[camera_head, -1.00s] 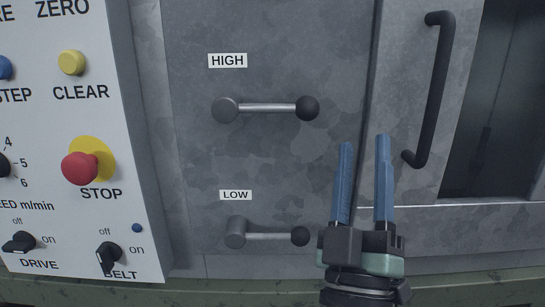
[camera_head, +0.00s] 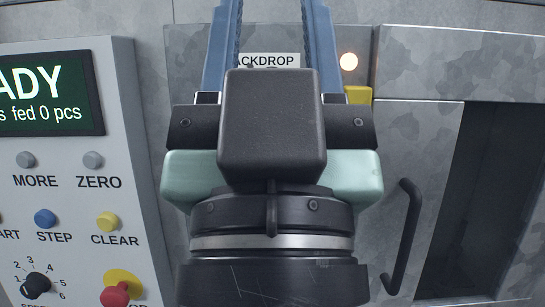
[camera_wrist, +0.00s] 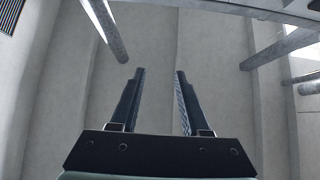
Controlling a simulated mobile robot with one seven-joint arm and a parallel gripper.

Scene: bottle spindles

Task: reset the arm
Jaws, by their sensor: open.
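My gripper (camera_head: 266,40) is large in the middle of the head view, with its two blue fingers pointing up. The fingers are apart and nothing is between them except the partly covered label (camera_head: 268,61) reading "ACKDROP" on the machine behind. In the wrist view my gripper (camera_wrist: 158,75) is also open and empty, facing pale grey surfaces. My wrist hides much of the grey machine panel (camera_head: 190,60), and the HIGH and LOW levers are out of sight.
A control panel (camera_head: 125,150) with a screen (camera_head: 50,95) and several buttons stands at left. A black door handle (camera_head: 408,235) is at right, close to my wrist in the picture. A lit lamp (camera_head: 348,61) is above a yellow part (camera_head: 358,95). Grey posts (camera_wrist: 104,30) show in the wrist view.

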